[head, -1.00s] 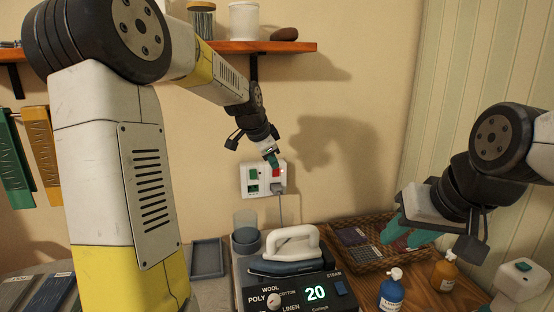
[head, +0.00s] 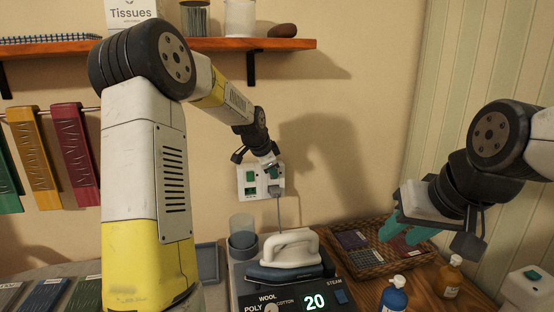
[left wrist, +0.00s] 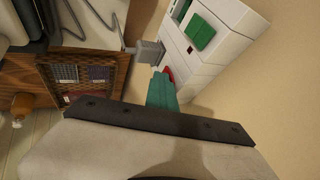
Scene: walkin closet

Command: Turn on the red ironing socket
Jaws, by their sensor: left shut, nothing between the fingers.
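A white double socket panel (head: 240,183) is on the wall, with a green switch (head: 250,176) on its left half. It also shows in the left wrist view (left wrist: 223,52). The red switch (left wrist: 169,73) shows partly in the left wrist view, right at my left gripper's teal fingertips. In the head view my gripper hides it. My left gripper (head: 273,173) is shut and empty, its tips at the panel's upper right; I cannot tell whether they touch the switch. A grey plug (head: 275,190) sits below them. My right gripper (head: 405,228) appears open and empty, over a basket.
An iron (head: 290,255) rests on a station with a display reading 20 (head: 315,301). Grey cups (head: 243,240) stand beside it. Blue (head: 393,297) and amber (head: 451,275) bottles and the wicker basket (head: 372,270) are at right. A shelf (head: 220,44) runs above the socket.

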